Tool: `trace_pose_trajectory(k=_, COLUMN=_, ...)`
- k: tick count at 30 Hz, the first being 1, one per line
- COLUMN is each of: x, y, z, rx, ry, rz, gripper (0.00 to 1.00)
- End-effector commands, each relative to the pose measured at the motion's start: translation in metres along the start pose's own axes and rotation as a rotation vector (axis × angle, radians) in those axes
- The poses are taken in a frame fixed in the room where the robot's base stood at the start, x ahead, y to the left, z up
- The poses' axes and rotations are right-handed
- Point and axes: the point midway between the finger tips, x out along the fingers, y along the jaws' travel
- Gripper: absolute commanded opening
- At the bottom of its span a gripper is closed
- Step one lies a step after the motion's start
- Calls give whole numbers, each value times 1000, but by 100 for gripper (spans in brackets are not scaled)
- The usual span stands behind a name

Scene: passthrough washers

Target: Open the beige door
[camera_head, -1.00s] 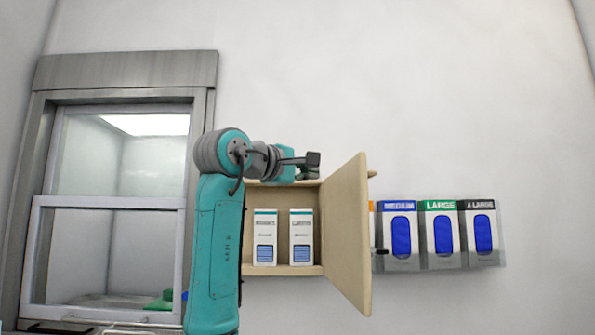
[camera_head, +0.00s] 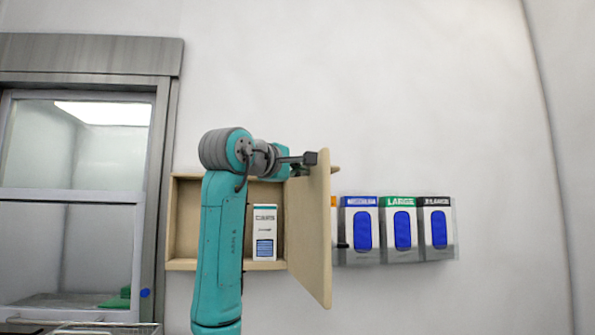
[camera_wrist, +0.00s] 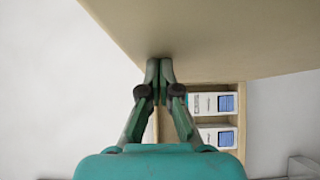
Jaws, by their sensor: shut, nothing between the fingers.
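The beige door (camera_head: 318,235) stands swung out from the right side of a beige wall cabinet (camera_head: 184,218), showing its inner face. My gripper (camera_head: 303,162) is at the upper part of the door, on its inner side. In the wrist view the gripper (camera_wrist: 160,66) has its fingers together and empty, with the tips at or very near the door panel (camera_wrist: 205,35). I cannot tell whether they touch it. A white and teal box (camera_head: 264,235) stands inside the cabinet; two boxes show in the wrist view (camera_wrist: 212,103). My arm hides part of the cabinet.
Glove dispensers (camera_head: 402,230) hang on the wall just right of the door; the door's edge partly covers the leftmost one. A window with a grey frame (camera_head: 165,120) is left of the cabinet. The wall above and further right is clear.

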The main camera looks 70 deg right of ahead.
Motion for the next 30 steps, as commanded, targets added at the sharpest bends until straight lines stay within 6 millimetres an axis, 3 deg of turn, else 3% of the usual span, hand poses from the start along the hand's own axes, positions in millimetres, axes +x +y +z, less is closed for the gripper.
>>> trace_pose_trajectory(k=6, x=24, y=0, z=28, rx=2, ry=-5, rz=1, gripper=0)
trace_pose_trajectory(k=12, x=38, y=0, z=40, rx=0, ry=-3, rz=0, gripper=0)
trace_pose_trajectory(k=24, x=38, y=0, z=40, rx=0, ry=-2, rz=0, gripper=0)
trace_pose_trajectory(k=30, x=40, y=0, z=28, rx=-2, ry=-1, rz=-1, gripper=0)
